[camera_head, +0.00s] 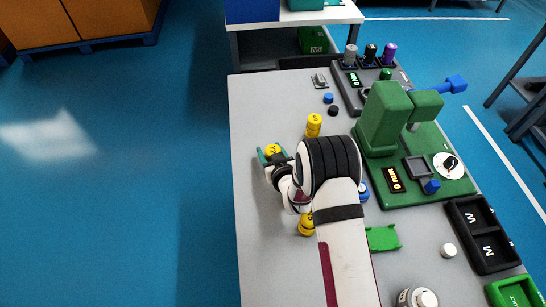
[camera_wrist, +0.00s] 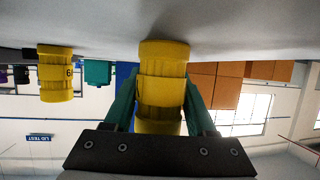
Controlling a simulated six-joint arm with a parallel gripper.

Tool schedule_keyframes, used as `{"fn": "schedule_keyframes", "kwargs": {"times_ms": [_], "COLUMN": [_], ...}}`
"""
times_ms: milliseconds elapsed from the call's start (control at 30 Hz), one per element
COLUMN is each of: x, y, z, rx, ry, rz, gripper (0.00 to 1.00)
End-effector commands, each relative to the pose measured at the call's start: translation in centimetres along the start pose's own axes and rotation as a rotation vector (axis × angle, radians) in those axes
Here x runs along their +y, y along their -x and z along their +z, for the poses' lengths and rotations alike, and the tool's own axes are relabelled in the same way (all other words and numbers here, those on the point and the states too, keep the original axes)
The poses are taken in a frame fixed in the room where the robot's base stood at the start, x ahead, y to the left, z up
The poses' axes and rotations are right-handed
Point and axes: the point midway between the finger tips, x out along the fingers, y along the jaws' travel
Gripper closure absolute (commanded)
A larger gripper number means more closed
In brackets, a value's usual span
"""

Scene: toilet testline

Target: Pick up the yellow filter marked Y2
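The yellow filter marked Y2 (camera_head: 273,150) stands at the left side of the grey table. My gripper (camera_head: 272,158) has its teal fingers on both sides of this filter. In the wrist view, a yellow filter (camera_wrist: 161,90) is between the fingers (camera_wrist: 160,100), very close to both. Whether both fingers press on it cannot be told. Its end appears to be at the table surface, and no clear gap shows under it.
One yellow filter (camera_head: 313,125) stands behind my wrist and another (camera_head: 306,224) in front of it. A green machine (camera_head: 386,115) is at the right, with black trays (camera_head: 480,235) near the right edge. A green bracket (camera_head: 383,238) lies beside my arm. The table's left strip is clear.

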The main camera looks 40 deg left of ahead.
Motion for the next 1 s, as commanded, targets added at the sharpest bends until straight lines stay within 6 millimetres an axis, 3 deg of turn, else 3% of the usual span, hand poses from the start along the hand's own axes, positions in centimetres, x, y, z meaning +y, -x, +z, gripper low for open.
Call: {"fn": "schedule_keyframes", "kwargs": {"times_ms": [33, 300, 633, 867, 1000], "x": [0.0, 0.0, 0.0, 0.0, 2.8], "y": [0.0, 0.0, 0.2, 1.6, 4.1], "z": [0.0, 0.0, -0.6, -4.1, -4.9], "rx": [0.000, 0.000, 0.001, 0.005, 0.003], "ry": [0.000, 0.000, 0.000, 0.002, 0.000], "rz": [0.000, 0.000, 0.000, 0.001, 0.006], "gripper": [0.54, 1.00, 1.00, 1.00, 1.00]}}
